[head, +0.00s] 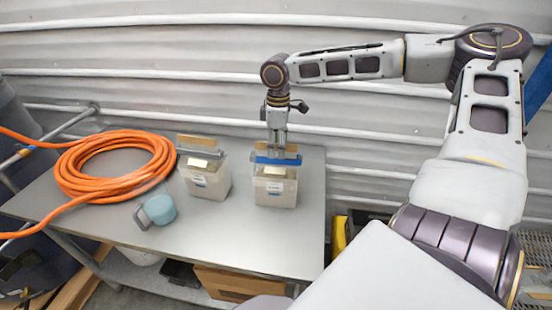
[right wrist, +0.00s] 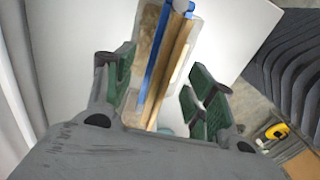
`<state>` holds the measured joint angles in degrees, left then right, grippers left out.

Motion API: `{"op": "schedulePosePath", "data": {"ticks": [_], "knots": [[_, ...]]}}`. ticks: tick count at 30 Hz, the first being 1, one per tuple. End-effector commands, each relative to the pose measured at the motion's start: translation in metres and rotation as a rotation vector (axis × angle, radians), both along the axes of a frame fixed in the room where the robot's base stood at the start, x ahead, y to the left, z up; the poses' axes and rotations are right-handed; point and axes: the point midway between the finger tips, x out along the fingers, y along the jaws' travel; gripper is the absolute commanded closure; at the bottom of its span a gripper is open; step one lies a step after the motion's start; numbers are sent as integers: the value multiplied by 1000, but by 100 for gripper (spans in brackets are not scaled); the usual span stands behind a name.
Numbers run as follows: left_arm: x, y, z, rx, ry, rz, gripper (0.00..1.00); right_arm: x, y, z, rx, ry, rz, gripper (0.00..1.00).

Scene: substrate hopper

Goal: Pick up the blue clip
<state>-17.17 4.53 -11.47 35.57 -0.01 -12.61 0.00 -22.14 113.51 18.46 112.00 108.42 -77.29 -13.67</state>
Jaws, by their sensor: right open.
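The blue clip (head: 264,160) lies across the top of the right-hand whitish tub (head: 276,191), with a tan strip standing up behind it. My right gripper (head: 278,147) points down just above the clip, its fingers close over it. In the right wrist view the blue clip (right wrist: 151,65) runs as a long thin bar beside the tan strip, in the gap between the green-padded fingers of the open gripper (right wrist: 160,88). I see no firm hold on it. My left gripper is out of view.
A second tub (head: 207,185) with a grey clip stands close to the left. A coiled orange hose (head: 115,186) and a light-blue weight-like object (head: 159,209) lie further left on the grey table (head: 250,245). The table's front middle is bare. A corrugated wall is behind.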

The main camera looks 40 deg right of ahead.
Motion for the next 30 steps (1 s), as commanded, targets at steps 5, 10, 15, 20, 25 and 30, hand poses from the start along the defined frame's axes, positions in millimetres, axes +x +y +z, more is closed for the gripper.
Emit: {"op": "schedulePosePath", "data": {"ticks": [5,10,15,20,25,30], "knots": [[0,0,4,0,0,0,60,-1,0,-20,1,2,1,45],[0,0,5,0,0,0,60,-1,0,-34,-1,1,1,45],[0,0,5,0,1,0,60,-1,0,-38,0,0,1,45],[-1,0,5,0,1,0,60,-1,0,-38,0,0,0,45],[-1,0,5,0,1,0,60,-1,0,-37,0,0,0,45],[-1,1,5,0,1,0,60,-1,0,-37,1,-1,0,59]]}}
